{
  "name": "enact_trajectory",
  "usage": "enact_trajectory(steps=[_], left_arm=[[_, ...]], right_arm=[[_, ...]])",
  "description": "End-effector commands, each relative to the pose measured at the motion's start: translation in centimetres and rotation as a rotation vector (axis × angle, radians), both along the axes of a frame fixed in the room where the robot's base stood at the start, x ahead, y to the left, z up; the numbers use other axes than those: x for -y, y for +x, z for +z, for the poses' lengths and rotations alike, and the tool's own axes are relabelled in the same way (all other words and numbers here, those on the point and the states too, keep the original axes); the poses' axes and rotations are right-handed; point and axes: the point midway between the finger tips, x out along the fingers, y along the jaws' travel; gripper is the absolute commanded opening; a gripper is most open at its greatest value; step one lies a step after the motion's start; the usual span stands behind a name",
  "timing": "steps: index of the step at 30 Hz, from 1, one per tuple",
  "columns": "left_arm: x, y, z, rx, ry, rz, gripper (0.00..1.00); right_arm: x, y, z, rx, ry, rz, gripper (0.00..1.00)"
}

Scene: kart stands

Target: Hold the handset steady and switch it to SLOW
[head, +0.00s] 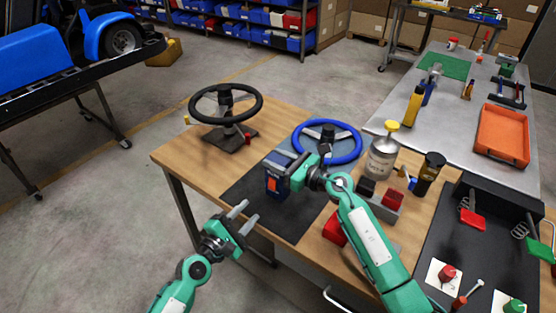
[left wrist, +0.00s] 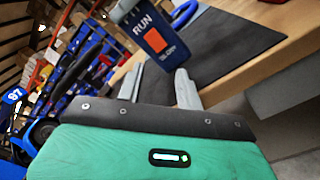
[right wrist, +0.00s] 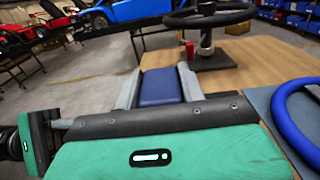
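The handset (head: 277,184) is a dark blue block standing up over the dark mat (head: 250,200); I cannot tell whether its bottom touches the mat. In the left wrist view the handset (left wrist: 147,36) shows RUN above, SLOW below and an orange patch between them; I cannot tell which way the switch is set. My right gripper (head: 288,170) is shut on the handset's upper part; the right wrist view shows the handset (right wrist: 160,87) between its fingers. My left gripper (head: 246,213) is open and empty, apart from the handset, near the table's front-left edge.
A black steering wheel (head: 226,102) on a stand is behind the handset. A blue steering wheel (head: 327,142) lies behind my right gripper. A grey can (head: 382,160) and a black bottle (head: 429,173) stand at right.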

Motion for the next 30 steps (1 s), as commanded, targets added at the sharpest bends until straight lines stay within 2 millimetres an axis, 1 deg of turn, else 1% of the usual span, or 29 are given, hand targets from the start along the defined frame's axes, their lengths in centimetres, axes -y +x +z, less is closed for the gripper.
enact_trajectory(steps=[1, 2, 3, 7, 11, 15, 21, 25, 30], left_arm=[[0.0, 0.0, 0.0, 0.000, 0.000, 0.000, 0.36], [0.0, 0.0, 0.0, 0.000, 0.000, 0.000, 0.34], [0.0, 0.0, 0.0, 0.001, 0.001, 0.000, 0.27], [-0.2, -0.4, 0.3, 0.023, 0.049, -0.008, 0.01], [-0.7, -1.5, 1.0, 0.081, 0.184, -0.027, 0.00], [-1.4, -2.8, 1.8, 0.157, 0.371, -0.045, 0.00], [-2.6, -3.9, 2.5, 0.227, 0.569, -0.052, 0.00], [-2.9, -4.2, 2.7, 0.245, 0.624, -0.051, 0.00], [-3.0, -4.2, 2.7, 0.246, 0.631, -0.051, 0.00]], right_arm=[[0.0, 0.0, 0.0, 0.000, 0.000, 0.000, 0.12], [0.0, 0.0, 0.0, 0.000, 0.000, 0.000, 0.10], [0.0, 0.0, 0.0, 0.000, 0.000, 0.000, 0.10], [0.0, 0.0, 0.0, 0.000, 0.000, 0.000, 0.10], [0.0, 0.0, 0.0, 0.000, 0.000, 0.000, 0.10], [0.0, 0.0, 0.0, 0.000, 0.000, 0.000, 0.10], [0.0, 0.0, 0.0, 0.000, 0.000, 0.000, 0.10], [0.0, 0.0, 0.0, -0.001, -0.001, 0.000, 0.10], [0.0, 0.0, 0.0, -0.001, -0.001, 0.000, 0.10]])
